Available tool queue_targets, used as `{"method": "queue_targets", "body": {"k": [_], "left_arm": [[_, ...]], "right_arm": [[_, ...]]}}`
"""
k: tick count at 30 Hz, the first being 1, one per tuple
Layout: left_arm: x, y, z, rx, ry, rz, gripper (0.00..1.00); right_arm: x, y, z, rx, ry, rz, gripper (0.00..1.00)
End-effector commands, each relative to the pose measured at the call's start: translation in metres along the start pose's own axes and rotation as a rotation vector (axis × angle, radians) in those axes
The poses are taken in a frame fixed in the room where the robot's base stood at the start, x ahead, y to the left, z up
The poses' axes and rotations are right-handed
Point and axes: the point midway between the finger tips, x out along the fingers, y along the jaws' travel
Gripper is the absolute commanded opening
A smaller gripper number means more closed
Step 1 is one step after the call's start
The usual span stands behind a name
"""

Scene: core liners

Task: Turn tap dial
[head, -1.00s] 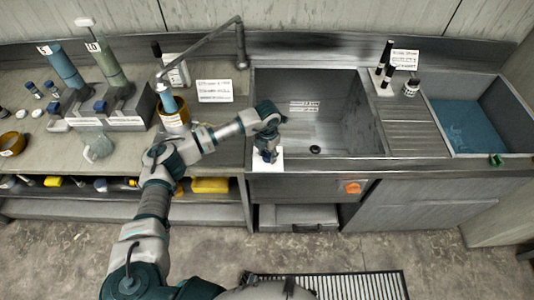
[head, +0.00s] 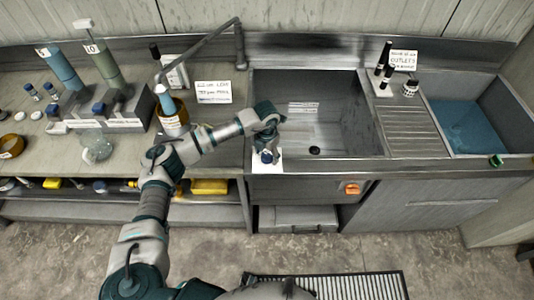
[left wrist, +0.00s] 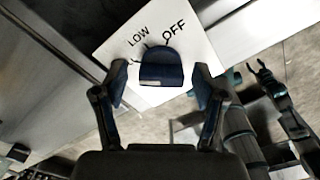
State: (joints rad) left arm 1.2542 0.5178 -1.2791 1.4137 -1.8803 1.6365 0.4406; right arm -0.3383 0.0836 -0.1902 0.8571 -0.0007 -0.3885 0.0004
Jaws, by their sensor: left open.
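The tap dial is a dark blue knob, seen in the left wrist view (left wrist: 162,68) and in the head view (head: 266,157). It sits on a white plate (left wrist: 112,48), where the words LOW and OFF are readable, at the counter's front edge left of the sink. My left gripper (left wrist: 162,88) is open, with one finger on each side of the dial. I cannot tell whether the fingers touch it. In the head view the left gripper (head: 267,147) is over the plate. My right gripper (left wrist: 266,78) shows small at the right of the wrist view, fingers apart, away from the dial.
The sink basin (head: 350,110) lies right of the dial, with a bent tap pipe (head: 240,45) behind. A sign (head: 213,92), an orange ring (head: 173,122) and a glass flask (head: 97,148) stand on the left counter. An orange knob (head: 351,188) is on the cabinet front.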

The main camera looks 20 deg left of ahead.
Motion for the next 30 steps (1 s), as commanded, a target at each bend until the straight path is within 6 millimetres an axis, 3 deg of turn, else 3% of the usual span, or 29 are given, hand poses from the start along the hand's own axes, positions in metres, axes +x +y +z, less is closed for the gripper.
{"method": "queue_targets", "body": {"k": [18, 30], "left_arm": [[-0.109, 0.001, 0.003, 0.000, -0.003, 0.000, 0.71], [-0.118, 0.001, 0.003, -0.001, -0.002, -0.001, 0.71]], "right_arm": [[0.000, 0.002, 0.001, 0.000, -0.002, 0.002, 0.52], [0.001, 0.002, 0.001, 0.000, -0.003, 0.002, 0.52]]}}
